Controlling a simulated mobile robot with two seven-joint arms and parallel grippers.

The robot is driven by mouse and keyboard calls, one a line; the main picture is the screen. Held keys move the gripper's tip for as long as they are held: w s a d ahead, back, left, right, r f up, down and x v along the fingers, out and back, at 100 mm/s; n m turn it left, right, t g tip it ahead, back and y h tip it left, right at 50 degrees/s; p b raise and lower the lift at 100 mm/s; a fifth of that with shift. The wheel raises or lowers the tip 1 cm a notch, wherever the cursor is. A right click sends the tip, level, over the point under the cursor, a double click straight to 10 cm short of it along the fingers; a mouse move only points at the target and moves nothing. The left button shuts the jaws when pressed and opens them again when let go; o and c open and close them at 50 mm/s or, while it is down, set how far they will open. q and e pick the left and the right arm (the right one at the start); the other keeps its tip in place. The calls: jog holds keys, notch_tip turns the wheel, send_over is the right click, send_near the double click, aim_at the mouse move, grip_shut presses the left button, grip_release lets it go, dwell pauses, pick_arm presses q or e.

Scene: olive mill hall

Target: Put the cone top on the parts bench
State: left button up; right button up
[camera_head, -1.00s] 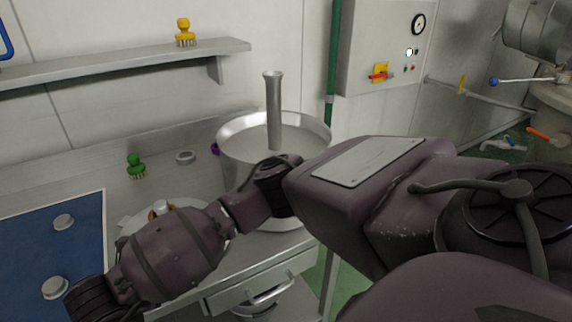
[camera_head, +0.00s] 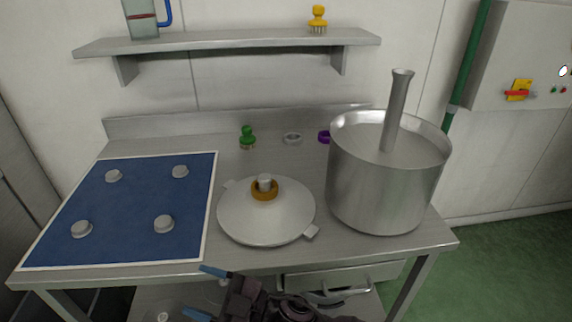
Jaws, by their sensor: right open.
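A shallow conical steel lid, which looks like the cone top (camera_head: 240,224), rests on the steel bench (camera_head: 360,248), between the blue mat and the big pot. It has a grey knob with an orange ring in the middle and small tabs at its rim. My right gripper (camera_head: 206,292) is at the bottom of the picture, in front of the bench's front edge. Its blue-tipped fingers are apart, with nothing seen between them. It is apart from the cone top. My left gripper is not in view.
A blue mat (camera_head: 130,240) with several grey pegs covers the bench's left side. A large steel pot (camera_head: 380,190) with a steel tube stands at the right. A green brush (camera_head: 248,138), a grey ring (camera_head: 292,138) and a purple piece (camera_head: 324,137) lie behind. A shelf (camera_head: 230,40) hangs above.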

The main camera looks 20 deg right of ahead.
jog(key=w+d+f+m+t+h, duration=0.1)
jog(key=d+f+m+t+h, duration=0.45)
jog(key=d+m+h, duration=0.35)
jog(key=s+d+f+m+g+h, duration=0.2)
jog(key=s+d+f, duration=0.4)
jog(key=d, duration=0.3)
jog(key=s+d+f+m+g+h, duration=0.3)
jog(key=s+d+f+m+h, duration=0.2)
jog(key=d+f, duration=0.4)
jog(key=shift+s+d+f+g+h, duration=0.15)
jog(key=shift+s+d+g+h, duration=0.25)
jog(key=shift+s+h, duration=0.6)
jog(key=shift+w, duration=0.25)
